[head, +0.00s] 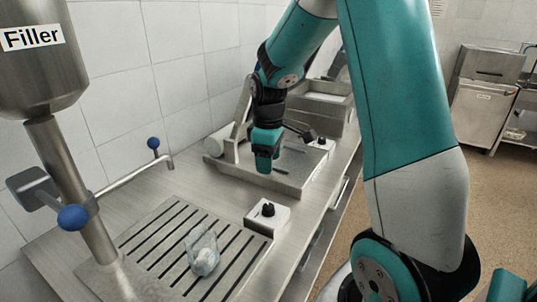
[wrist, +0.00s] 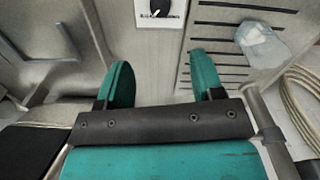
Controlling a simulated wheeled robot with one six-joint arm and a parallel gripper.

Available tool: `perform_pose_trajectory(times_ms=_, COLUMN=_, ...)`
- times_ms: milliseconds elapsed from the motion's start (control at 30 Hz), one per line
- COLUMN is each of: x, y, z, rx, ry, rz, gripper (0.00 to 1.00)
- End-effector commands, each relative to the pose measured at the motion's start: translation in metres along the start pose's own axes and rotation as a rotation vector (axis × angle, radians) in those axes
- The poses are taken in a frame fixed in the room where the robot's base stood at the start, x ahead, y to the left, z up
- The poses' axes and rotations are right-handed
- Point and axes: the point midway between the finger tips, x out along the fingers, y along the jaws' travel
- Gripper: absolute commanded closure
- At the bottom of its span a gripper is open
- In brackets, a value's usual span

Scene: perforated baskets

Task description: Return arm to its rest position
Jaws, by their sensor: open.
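My gripper (head: 265,163) hangs from my teal arm over the steel counter, near a flat steel appliance. In the wrist view my gripper (wrist: 162,80) shows two teal fingers spread apart with nothing between them. A crumpled, translucent bag-like item (head: 203,254) lies on the slotted drain grate (head: 150,237), well apart from my gripper. It also shows in the wrist view (wrist: 262,45) at the upper right, beyond the right finger.
A steel filler (head: 40,60) with blue-knobbed levers stands at the left. A small white box with a black knob (head: 267,217) sits beside the grate. The steel appliance (head: 288,172) lies behind it. Tiled wall borders the counter; floor (head: 505,205) is open at right.

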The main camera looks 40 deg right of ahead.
Motion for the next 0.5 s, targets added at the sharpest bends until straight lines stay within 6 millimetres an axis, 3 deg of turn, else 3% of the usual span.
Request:
perform_pose_trajectory(times_ms=200, x=-0.018, y=0.0, z=0.0, rx=0.0, ry=0.0, rz=0.0, gripper=0.39)
perform_pose_trajectory(times_ms=500, x=-0.02, y=0.0, z=0.0, rx=0.0, ry=0.0, rz=-0.001, gripper=0.39)
